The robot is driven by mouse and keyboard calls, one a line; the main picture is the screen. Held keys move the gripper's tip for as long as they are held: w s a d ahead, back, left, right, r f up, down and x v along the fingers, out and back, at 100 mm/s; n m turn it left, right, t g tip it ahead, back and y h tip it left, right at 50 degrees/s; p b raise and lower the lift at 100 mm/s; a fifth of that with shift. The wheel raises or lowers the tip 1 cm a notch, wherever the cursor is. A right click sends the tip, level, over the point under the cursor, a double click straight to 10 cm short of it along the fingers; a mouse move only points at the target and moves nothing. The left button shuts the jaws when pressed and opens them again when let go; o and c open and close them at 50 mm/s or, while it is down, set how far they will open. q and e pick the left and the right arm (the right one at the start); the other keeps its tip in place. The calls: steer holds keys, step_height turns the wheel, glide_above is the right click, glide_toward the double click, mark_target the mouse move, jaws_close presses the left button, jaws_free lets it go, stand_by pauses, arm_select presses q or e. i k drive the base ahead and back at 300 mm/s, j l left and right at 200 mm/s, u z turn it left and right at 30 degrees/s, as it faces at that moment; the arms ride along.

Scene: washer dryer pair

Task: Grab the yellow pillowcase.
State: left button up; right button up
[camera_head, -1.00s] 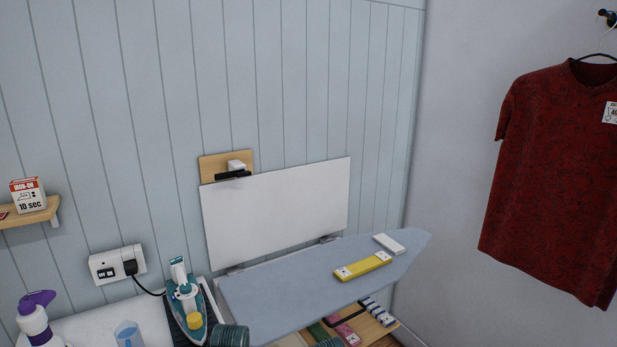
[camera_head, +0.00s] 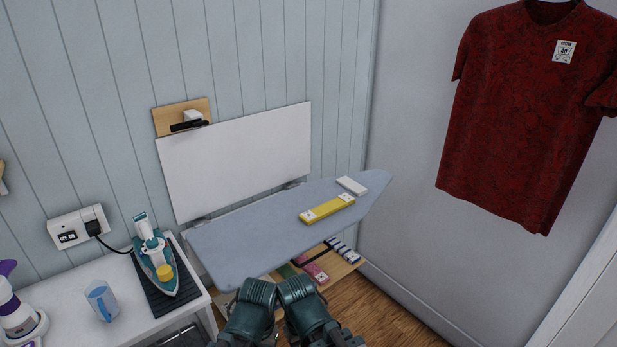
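The yellow pillowcase (camera_head: 327,208) is a narrow, flat folded bundle with a pale tag at each end. It lies on the blue-grey ironing board (camera_head: 245,245), nearer the board's pointed right end. Two ribbed teal parts of my arms show side by side at the bottom centre, in front of the board's near edge and apart from the pillowcase. The fingers of both grippers cannot be made out, so neither gripper is seen holding anything.
A white block-like item (camera_head: 351,186) lies just behind the pillowcase. Folded cloths (camera_head: 312,269) lie on a shelf below. A red shirt (camera_head: 530,110) hangs right.

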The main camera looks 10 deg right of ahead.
mark_target(310, 217)
steer(key=i+l, duration=0.2)
steer(key=i, duration=0.2)
steer(key=i+l+z, duration=0.15)
steer(key=i, duration=0.3)
